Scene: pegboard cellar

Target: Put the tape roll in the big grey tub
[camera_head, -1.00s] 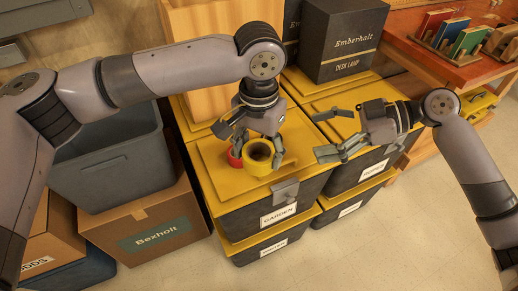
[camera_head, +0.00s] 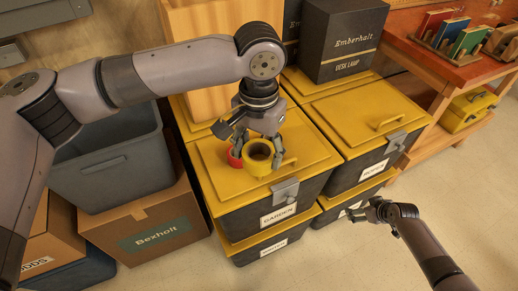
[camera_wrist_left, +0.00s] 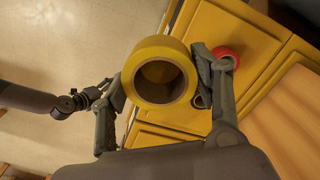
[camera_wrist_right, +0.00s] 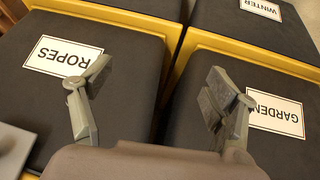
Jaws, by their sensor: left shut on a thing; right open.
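The yellow tape roll (camera_head: 259,169) is at the yellow lid of the GARDEN bin. My left gripper (camera_head: 257,155) is shut on it, a finger on each side. In the left wrist view the roll (camera_wrist_left: 158,48) sits between the fingertips, its hole facing the camera. I cannot tell whether it touches the lid. The big grey tub (camera_head: 112,178) stands at the left, open, on a cardboard box, partly behind my left arm. My right gripper (camera_head: 362,212) is open and empty, in front of the black bins; the right wrist view shows only bin fronts between its fingers (camera_wrist_right: 152,92).
A red roll (camera_head: 234,157) lies close beside the tape roll, behind the left gripper's finger. The Bexholt box (camera_head: 150,225) is under the tub. A black Emberhalt box (camera_head: 343,45) stands on the bins behind. Floor (camera_head: 330,262) is clear in front.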

